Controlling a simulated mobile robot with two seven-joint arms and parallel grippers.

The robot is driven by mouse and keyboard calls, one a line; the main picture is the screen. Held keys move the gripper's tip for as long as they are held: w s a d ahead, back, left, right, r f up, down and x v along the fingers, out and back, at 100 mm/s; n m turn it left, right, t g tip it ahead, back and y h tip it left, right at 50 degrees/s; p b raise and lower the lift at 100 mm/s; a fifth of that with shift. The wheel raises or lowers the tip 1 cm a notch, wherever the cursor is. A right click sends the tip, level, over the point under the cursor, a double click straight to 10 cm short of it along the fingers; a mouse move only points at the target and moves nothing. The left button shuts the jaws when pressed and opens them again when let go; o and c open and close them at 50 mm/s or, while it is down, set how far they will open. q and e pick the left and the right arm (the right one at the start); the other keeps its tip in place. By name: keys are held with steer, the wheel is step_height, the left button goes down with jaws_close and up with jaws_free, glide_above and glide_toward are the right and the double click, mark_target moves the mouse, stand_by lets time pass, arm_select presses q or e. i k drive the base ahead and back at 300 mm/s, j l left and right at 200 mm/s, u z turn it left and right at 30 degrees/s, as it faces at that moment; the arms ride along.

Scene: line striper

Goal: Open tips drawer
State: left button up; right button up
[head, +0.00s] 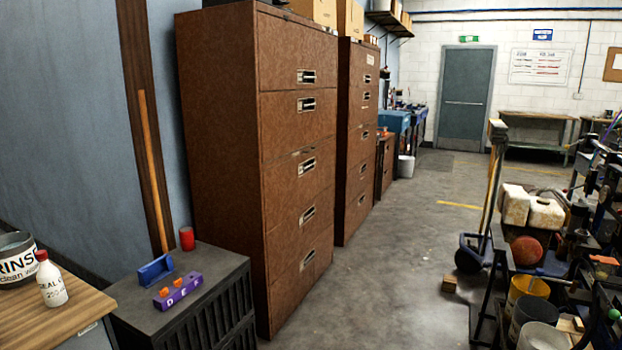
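A tall brown filing cabinet (222,120) stands against the blue wall, left of centre. Its drawers are stacked, each with a recessed metal handle, such as the upper one (306,77); all look shut. A second brown cabinet (348,140) stands behind it, also with shut drawers. A wooden-topped unit (50,325) at the lower left carries a small pale label on its front. I cannot read any label as tips, so I cannot tell which drawer is the tips drawer. Neither of my grippers is in view.
A dark low cabinet (205,262) beside the brown one holds a purple block (178,291), a blue tool (155,270) and a red can (187,238). A wheeled machine and buckets (528,300) crowd the right. The concrete floor (395,255) between is mostly clear.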

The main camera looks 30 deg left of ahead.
mark_target(289, 185)
steer(key=i+u, duration=0.3)
steer(key=i, duration=2.55)
steer(key=i+l+u, duration=0.1)
steer(key=i+u, duration=0.15)
steer(key=i, duration=0.25)
steer(key=i+l+u, duration=0.3)
steer(key=i, duration=0.2)
steer(key=i+l+u, duration=0.25)
steer(key=i+u, duration=0.2)
steer(key=i+l+u, duration=0.3)
steer(key=u, duration=0.15)
steer(key=i+l+u, duration=0.4)
steer(key=l, duration=0.15)
steer(key=k, duration=0.1)
